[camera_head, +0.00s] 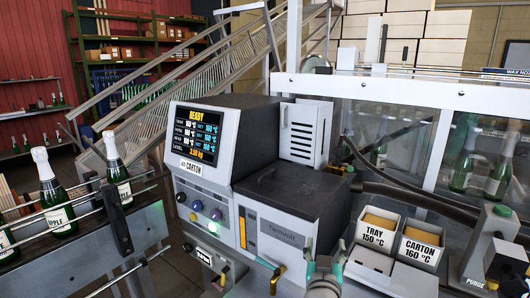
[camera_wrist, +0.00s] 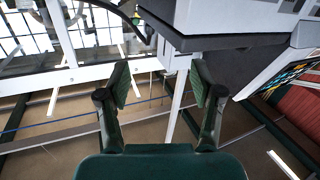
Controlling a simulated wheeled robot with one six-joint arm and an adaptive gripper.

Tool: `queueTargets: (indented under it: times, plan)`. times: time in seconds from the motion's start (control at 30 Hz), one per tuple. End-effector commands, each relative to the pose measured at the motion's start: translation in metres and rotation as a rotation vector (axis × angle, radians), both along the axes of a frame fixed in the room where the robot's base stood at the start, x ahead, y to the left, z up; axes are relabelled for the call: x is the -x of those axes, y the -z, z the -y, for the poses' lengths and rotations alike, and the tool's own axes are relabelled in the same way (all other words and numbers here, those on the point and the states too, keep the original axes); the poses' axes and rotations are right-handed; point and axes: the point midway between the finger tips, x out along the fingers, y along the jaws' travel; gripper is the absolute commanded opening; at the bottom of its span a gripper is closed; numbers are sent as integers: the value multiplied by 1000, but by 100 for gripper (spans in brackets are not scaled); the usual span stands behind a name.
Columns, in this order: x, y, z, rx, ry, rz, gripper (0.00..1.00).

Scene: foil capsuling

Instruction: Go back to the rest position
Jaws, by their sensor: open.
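My gripper (camera_head: 324,268) shows at the bottom of the head view, its two fingers pointing up in front of the dark grey Tarnvolt machine (camera_head: 290,215). In the wrist view my gripper (camera_wrist: 162,85) has its fingers spread wide with nothing between them. Beyond the fingertips are a white frame post and brown floor. The fingers look apart from the machine, though the exact gap is hard to judge.
The machine's screen (camera_head: 197,136) reads READY. Two bins labelled TRAY (camera_head: 374,232) and CARTON (camera_head: 419,247) stand to the right. Foil-topped green bottles (camera_head: 53,193) stand along a conveyor (camera_head: 85,245) at left. A clear-panelled guard (camera_head: 400,130) stands behind; a purge unit (camera_head: 492,240) is far right.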

Motion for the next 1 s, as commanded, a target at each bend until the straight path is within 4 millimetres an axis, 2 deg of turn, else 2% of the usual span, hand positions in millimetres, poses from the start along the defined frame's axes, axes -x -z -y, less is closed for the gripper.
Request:
queueTargets:
  times: [0.03,0.2,0.5,0.8,1.0]
  plan:
    - [11,23,2,11,-16,-19,66]
    - [48,79,6,36,-74,-54,66]
    - [129,160,14,50,-168,-110,66]
    - [223,213,20,30,-236,-153,66]
    - [289,232,24,4,-266,-175,66]
